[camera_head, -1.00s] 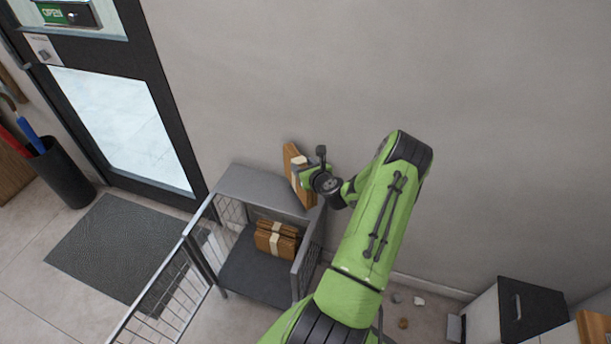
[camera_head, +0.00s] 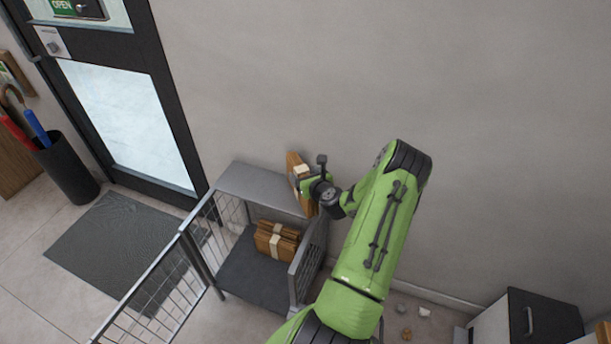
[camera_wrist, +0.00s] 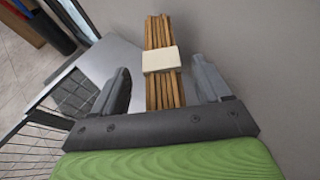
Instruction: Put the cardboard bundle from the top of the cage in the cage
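A brown cardboard bundle (camera_head: 297,168) with a pale band stands on edge at the right end of the grey cage top, near the wall. My gripper (camera_head: 308,184) is at its right side. In the wrist view the bundle (camera_wrist: 163,88) lies between the two fingers of my gripper (camera_wrist: 160,75), with a gap visible on each side, so the fingers look open around it. The cage (camera_head: 250,184) has an open front and mesh sides. Its lower shelf (camera_head: 245,280) holds other banded cardboard bundles (camera_head: 276,240). The bundle's lower edge is partly hidden by my gripper.
A grey wall is close behind the cage. A cage door (camera_head: 308,262) stands open at the right and a mesh panel (camera_head: 160,275) extends at the left. A doormat (camera_head: 110,250), an umbrella bin (camera_head: 67,172) and a cabinet (camera_head: 540,318) stand farther off.

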